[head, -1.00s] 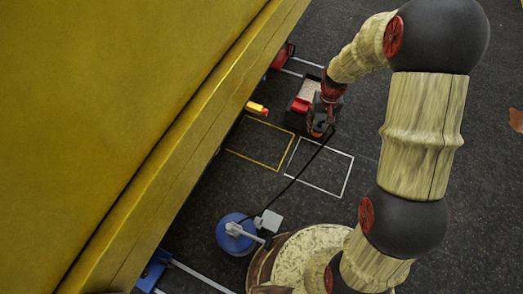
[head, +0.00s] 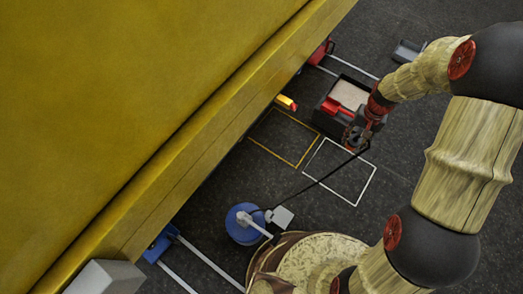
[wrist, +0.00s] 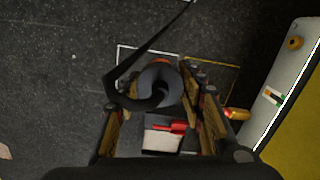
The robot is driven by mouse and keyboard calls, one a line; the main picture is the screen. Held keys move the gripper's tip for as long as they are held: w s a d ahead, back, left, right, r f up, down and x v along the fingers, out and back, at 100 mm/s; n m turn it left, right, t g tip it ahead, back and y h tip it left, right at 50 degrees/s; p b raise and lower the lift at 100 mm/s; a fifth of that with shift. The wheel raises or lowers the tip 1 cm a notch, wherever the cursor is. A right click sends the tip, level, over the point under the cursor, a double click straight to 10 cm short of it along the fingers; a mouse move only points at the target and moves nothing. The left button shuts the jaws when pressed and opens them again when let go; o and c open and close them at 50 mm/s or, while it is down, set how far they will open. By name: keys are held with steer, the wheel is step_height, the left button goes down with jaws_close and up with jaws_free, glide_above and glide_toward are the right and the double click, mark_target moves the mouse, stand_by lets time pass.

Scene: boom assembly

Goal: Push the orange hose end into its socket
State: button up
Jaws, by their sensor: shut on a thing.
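My gripper (head: 358,133) is shut on the hose end, above the near right side of a dark crate. In the wrist view the fingers (wrist: 153,118) stand on both sides of the held end (wrist: 160,80), whose dark grey round back faces the camera with a sliver of orange at its rim. The end's tip is hidden. The black hose (head: 315,183) runs from it to a blue reel (head: 243,222). In the wrist view a pale panel (wrist: 283,75) at the right carries an orange ring (wrist: 295,43), possibly the socket, well apart from the held end.
The yellow boom (head: 130,120) fills the left of the head view. The dark crate (head: 323,121) holds red and pale things. A yellow-red piece (head: 287,102) lies near the boom. Yellow (head: 282,137) and white (head: 340,172) floor outlines look empty except for the hose crossing.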

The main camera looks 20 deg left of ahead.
steer(key=s+a+f+m+g+y+b, duration=0.1)
steer(key=s+a+f+m+g+y, duration=0.15)
steer(key=a+f, duration=0.55)
steer(key=s+a+f+m+g+y+b, duration=0.1)
steer(key=s+a+f+m+y+b, duration=0.2)
steer(key=a, duration=0.8)
steer(key=s+a+f+m+g+y, duration=0.1)
steer(key=a+f+m+y, duration=0.25)
steer(key=a+f, duration=0.5)
steer(key=w+a+f+m+t+y+b, duration=0.1)
steer(key=w+a+f+m+t+y, duration=0.1)
steer(key=a+f+m+t+y, duration=0.2)
steer(key=w+a+f+m+t+y+b, duration=0.2)
steer(key=w+a+f+m+t+y, duration=0.1)
steer(key=f, duration=0.6)
steer(key=shift+w+a+m+t+y, duration=0.35)
steer(key=shift+a+m+t+y, duration=0.25)
steer(key=shift+a+m+t, duration=0.8)
steer(key=shift+d, duration=0.15)
steer(key=shift+b+x, duration=0.4)
steer(key=shift+x, duration=2.4)
steer(key=shift+w+a, duration=0.2)
steer(key=shift+a, duration=0.35)
